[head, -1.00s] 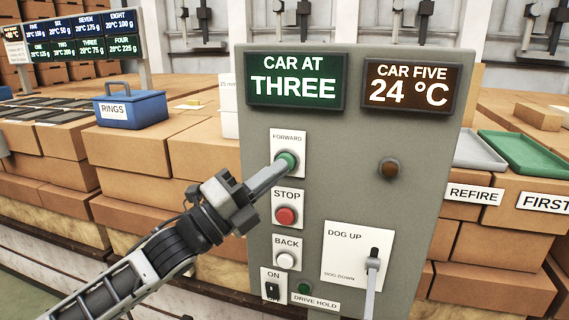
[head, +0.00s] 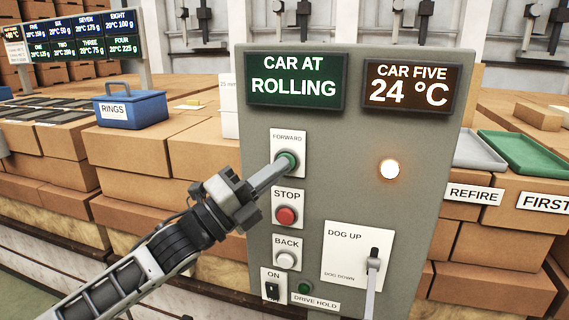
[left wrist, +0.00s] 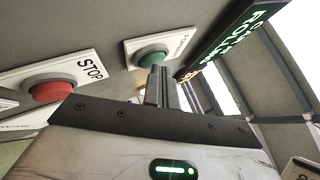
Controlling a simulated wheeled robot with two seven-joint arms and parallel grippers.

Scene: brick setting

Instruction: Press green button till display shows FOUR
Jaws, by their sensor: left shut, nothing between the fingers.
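The green button (head: 289,160), labelled FORWARD, is on the grey control panel (head: 355,205). My left gripper (head: 281,165) is shut and empty, with its fingertips at the green button in the head view. In the left wrist view the shut fingers (left wrist: 160,80) point at the green button (left wrist: 152,57); whether they touch it I cannot tell. The green-lit display (head: 295,78) reads CAR AT ROLLING. My right gripper is not in view.
Below are the red STOP button (head: 285,216), white BACK button (head: 286,260) and ON switch (head: 272,290). An orange lamp (head: 389,169) is lit. The second display (head: 411,85) reads CAR FIVE 24 °C.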

